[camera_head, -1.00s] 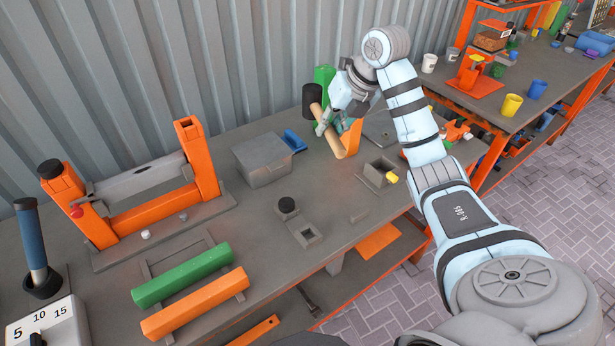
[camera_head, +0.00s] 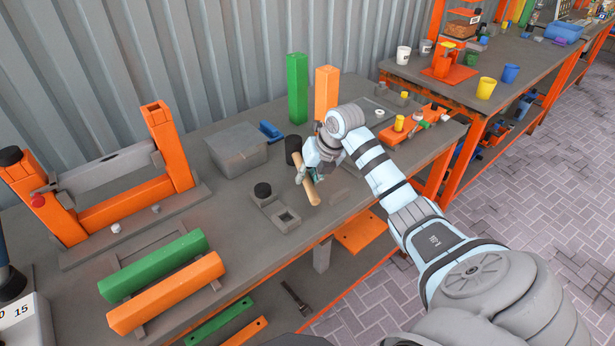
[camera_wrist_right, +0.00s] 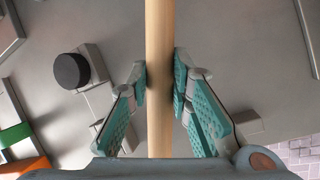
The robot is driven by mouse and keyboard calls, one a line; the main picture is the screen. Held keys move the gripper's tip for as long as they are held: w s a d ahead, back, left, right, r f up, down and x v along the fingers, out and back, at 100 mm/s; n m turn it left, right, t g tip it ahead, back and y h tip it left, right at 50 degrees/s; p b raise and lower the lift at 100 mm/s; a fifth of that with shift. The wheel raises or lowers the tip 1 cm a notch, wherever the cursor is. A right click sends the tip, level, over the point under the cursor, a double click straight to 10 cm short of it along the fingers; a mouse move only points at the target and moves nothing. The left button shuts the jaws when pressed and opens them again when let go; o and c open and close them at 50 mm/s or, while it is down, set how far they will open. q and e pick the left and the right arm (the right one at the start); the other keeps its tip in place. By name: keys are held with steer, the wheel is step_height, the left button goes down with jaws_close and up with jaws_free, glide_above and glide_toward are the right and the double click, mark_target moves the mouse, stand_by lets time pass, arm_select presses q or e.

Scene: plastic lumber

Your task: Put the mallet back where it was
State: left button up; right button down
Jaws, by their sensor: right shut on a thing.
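The mallet has a black head (camera_head: 294,150) and a pale wooden handle (camera_head: 310,190). My right gripper (camera_head: 302,177) is shut on the handle and holds the mallet tilted over the grey workbench, with the head at the far end. In the right wrist view the handle (camera_wrist_right: 159,40) runs between the two teal-padded fingers (camera_wrist_right: 160,84); the head is outside that view. A grey fixture (camera_head: 272,207) with a black round knob and a square opening is just left of the handle; its knob (camera_wrist_right: 71,70) also shows in the wrist view. My left gripper is not in view.
A grey box (camera_head: 237,150) and blue piece (camera_head: 270,130) lie behind the fixture. Green (camera_head: 297,90) and orange (camera_head: 326,92) posts stand at the back. Green (camera_head: 155,265) and orange (camera_head: 165,293) bars lie front left, by an orange frame (camera_head: 120,205).

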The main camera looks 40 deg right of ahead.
steer(key=shift+w+f, duration=0.15)
steer(key=c, duration=1.5)
jaws_free()
steer(key=shift+o, duration=0.2)
steer(key=shift+r, duration=0.3)
steer(key=a+p+v, duration=0.1)
steer(key=v, duration=1)
steer(key=shift+s+d+r, duration=0.25)
steer(key=shift+d+r, duration=0.1)
steer(key=shift+d, duration=0.15)
